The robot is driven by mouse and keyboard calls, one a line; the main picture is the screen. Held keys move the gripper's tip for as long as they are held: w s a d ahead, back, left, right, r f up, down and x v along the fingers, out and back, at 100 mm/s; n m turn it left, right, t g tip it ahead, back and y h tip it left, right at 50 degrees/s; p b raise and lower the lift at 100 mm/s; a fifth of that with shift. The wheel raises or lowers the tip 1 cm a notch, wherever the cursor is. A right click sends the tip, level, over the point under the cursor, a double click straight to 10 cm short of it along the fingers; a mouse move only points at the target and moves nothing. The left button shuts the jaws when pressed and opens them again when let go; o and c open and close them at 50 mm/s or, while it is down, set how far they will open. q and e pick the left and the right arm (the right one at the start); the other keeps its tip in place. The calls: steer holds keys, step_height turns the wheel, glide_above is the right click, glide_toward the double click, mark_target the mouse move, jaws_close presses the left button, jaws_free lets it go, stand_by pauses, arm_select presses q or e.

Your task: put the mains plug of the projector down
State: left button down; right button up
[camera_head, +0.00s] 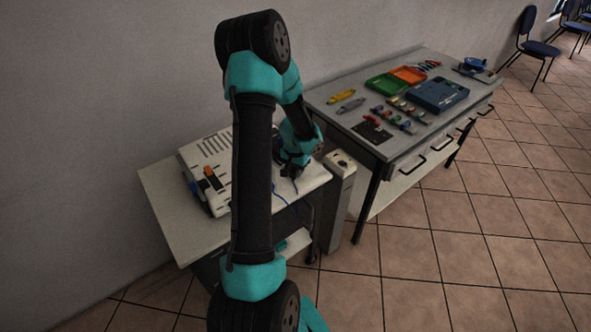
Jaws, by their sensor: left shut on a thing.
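My left gripper (290,173) is low over the right end of the small white table. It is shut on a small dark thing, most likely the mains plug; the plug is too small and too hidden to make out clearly. A thin blue cable (279,195) runs by the gripper and over the table's front edge. The white projector (207,150) with a slotted top lies on the left part of the table, partly behind my arm. My right gripper is not in view.
The white table (160,205) has bare top at its left. A narrow grey-white post (339,205) stands close at its right end. A grey workbench (330,88) beyond holds trays, a blue case (437,94) and several small tools. Tiled floor is open at the right.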

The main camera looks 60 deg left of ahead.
arm_select(q)
steer(key=c, duration=0.9)
jaws_free()
steer(key=shift+r, duration=0.1)
step_height(320, 180, up, 12)
steer(key=shift+r, duration=0.1)
steer(key=w+d+f+m+h, duration=0.2)
steer(key=w+d+f, duration=0.4)
steer(key=d+f, duration=0.5)
steer(key=shift+m+t+h, duration=0.4)
steer(key=shift+m+h, duration=0.5)
steer(key=s+d+f, duration=0.2)
steer(key=d+f, duration=0.2)
steer(key=d, duration=0.5)
steer(key=s+d+f, duration=0.2)
steer(key=d+f, duration=0.3)
steer(key=d, duration=0.5)
steer(key=s+d+f, duration=0.2)
steer(key=d+f, duration=0.3)
steer(key=d, duration=0.5)
